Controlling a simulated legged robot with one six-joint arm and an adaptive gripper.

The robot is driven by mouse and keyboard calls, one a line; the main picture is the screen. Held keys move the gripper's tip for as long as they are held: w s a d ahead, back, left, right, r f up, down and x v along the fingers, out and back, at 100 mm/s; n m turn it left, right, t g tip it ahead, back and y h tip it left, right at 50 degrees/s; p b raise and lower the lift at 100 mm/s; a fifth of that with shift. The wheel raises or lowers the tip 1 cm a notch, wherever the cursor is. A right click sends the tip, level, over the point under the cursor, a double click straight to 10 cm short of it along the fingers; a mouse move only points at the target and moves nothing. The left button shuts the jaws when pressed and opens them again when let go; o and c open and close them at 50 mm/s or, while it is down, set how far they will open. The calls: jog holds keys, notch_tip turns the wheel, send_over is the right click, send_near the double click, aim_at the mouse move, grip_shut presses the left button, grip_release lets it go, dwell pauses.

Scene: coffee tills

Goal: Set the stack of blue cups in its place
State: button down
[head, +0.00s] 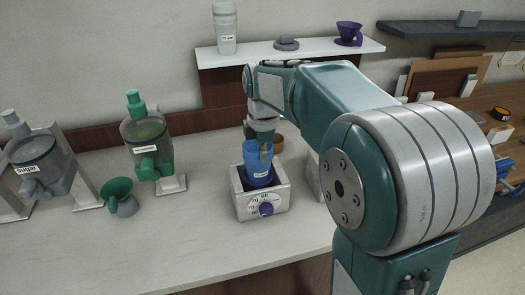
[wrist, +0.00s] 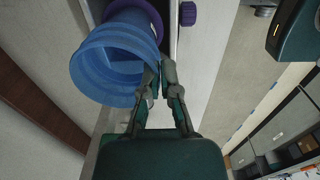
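The stack of blue cups (head: 257,172) stands roughly upright in the square opening of a white box (head: 264,206) with a purple knob (head: 267,209). My gripper (head: 265,146) reaches down to the cups' top rim. In the wrist view the blue cups (wrist: 108,65) show their open mouth. There my gripper (wrist: 159,78) has its fingers close together at the rim's right side, seemingly pinching the cup wall. A purple rim (wrist: 140,10) shows beyond the cups. The cups' lower end is hidden inside the box.
A green dispenser (head: 148,135), a grey sugar dispenser (head: 42,165) and a green funnel (head: 117,190) stand left on the counter (head: 160,235). A white shelf (head: 265,58) hangs above. The front-left counter is clear.

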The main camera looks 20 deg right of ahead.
aim_at(263, 178)
jog(key=shift+f, duration=2.9)
jog(key=c, duration=0.7)
grip_release()
jog(key=o, duration=0.3)
jog(key=shift+r, duration=4)
